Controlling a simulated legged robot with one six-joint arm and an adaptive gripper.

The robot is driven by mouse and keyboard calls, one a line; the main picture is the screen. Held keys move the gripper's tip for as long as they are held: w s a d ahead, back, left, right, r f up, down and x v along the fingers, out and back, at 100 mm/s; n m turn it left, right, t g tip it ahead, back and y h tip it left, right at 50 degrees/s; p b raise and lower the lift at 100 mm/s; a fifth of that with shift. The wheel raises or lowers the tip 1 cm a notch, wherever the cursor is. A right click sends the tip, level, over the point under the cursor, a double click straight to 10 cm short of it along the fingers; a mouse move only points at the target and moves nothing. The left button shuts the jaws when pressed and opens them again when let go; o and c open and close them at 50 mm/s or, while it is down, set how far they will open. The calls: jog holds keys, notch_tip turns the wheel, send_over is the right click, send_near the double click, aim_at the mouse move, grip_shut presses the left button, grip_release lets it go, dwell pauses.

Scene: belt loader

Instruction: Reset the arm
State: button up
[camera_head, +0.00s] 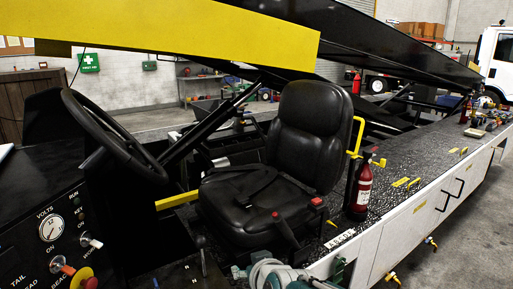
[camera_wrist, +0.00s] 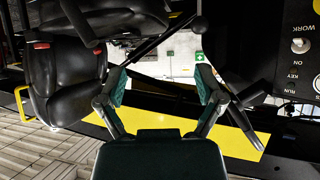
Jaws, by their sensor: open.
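My gripper (camera_wrist: 162,84) is open in the wrist view, with its two green-padded fingers spread wide and nothing between them. The wrist picture appears upside down. The black operator seat (camera_wrist: 65,80) is to the left of the fingers there, and a black lever with a round knob (camera_wrist: 197,22) shows beyond the fingertips. In the head view, grey-green parts show at the bottom edge in front of the seat (camera_head: 300,140). I cannot make out the gripper's fingers in that view.
A steering wheel (camera_head: 112,138) and a control panel (camera_head: 52,245) stand at the left. A yellow-sided beam (camera_head: 190,30) crosses above. Open floor (camera_head: 465,245) lies at far right.

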jog(key=s+d+m+g+h, duration=0.4)
jog(key=s+d+g, duration=0.1)
jog(key=s+d, duration=1.1)
jog(key=shift+s+d+r, duration=0.25)
jog(key=shift+s+d, duration=0.05)
jog(key=shift+s, duration=0.65)
